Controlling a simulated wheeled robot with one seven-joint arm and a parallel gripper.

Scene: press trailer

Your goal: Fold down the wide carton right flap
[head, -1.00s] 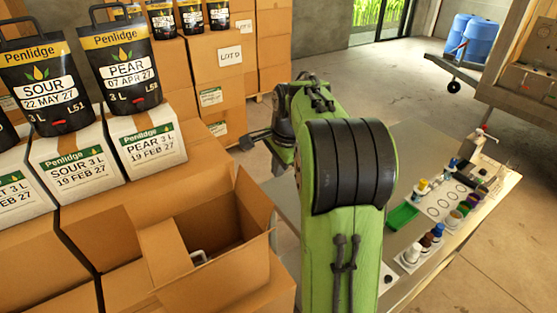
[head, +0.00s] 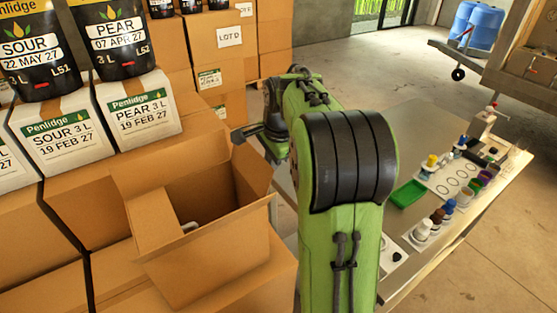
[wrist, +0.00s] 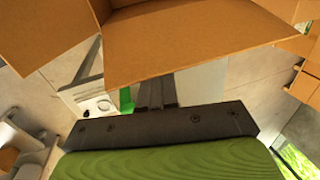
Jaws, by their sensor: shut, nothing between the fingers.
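The wide carton (head: 215,262) stands open on other boxes, left of my arm in the head view. Its right flap (head: 253,169) stands up, roughly upright. A left flap (head: 150,222) leans over the opening, with a small pale curved thing (head: 190,226) beside it. My gripper (head: 238,138) is just above the right flap's far top corner; I cannot tell whether they touch. In the wrist view my gripper (wrist: 157,92) is shut and empty, its tips close to the edge of a broad cardboard panel (wrist: 185,38), which hides what lies beyond.
White cartons (head: 138,117) with black pouches (head: 113,40) on top stand at left. Stacked brown boxes (head: 226,75) rise behind. A bench (head: 405,240) with a green tray (head: 408,193), bottles and cups is right of my arm. Concrete floor is open beyond.

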